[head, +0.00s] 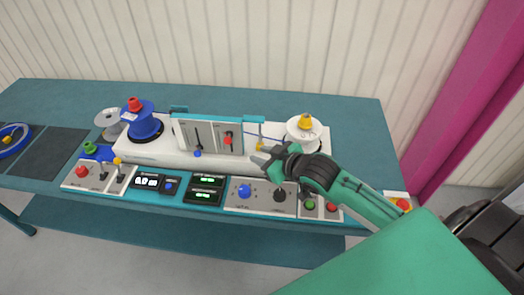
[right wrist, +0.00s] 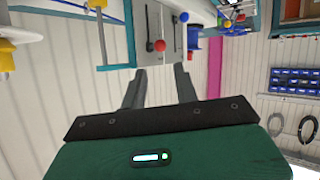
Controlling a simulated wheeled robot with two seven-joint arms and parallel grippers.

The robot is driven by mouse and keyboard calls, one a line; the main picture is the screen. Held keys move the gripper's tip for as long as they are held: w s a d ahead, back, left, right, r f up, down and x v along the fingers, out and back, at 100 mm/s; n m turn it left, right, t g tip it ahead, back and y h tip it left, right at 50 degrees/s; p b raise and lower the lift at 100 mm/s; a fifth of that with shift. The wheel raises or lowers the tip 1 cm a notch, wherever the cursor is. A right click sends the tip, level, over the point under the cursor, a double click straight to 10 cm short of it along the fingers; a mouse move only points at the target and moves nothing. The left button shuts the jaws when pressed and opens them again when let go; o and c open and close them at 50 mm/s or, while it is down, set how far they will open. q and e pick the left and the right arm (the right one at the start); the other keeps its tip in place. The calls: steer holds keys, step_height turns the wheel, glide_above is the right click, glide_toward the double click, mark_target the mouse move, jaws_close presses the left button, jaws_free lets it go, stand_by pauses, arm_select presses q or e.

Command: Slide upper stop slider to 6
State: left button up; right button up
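A grey upright panel (head: 211,137) in the middle of the machine carries two sliders in vertical slots. The left one has a blue knob (head: 197,153) low in its slot. The right one has a red knob (head: 228,140) higher up. The labels and scale numbers are too small to read, so I cannot tell which is the upper stop. My right gripper (head: 260,157) is just right of the panel, apart from both knobs. In the right wrist view its fingers (right wrist: 160,72) are open and empty, with the red knob (right wrist: 159,45) beyond the tips and the blue knob (right wrist: 184,17) farther off. My left gripper is out of view.
A blue reel (head: 143,124) stands left of the panel and a white reel (head: 304,136) with a yellow cap stands right. A control box (head: 262,203) with a blue knob and a black knob lies in front, beside small displays (head: 206,181). The table's back (head: 350,117) is clear.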

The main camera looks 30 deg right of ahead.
mark_target(230, 142)
steer(key=p+x, duration=0.1)
steer(key=x, duration=0.3)
steer(key=r+p+x, duration=0.1)
steer(key=x, duration=0.4)
steer(key=p+x, duration=0.1)
steer(key=x, duration=0.3)
steer(key=shift+w+a+p, duration=0.2)
steer(key=shift+w+p, duration=0.15)
steer(key=shift+w, duration=0.3)
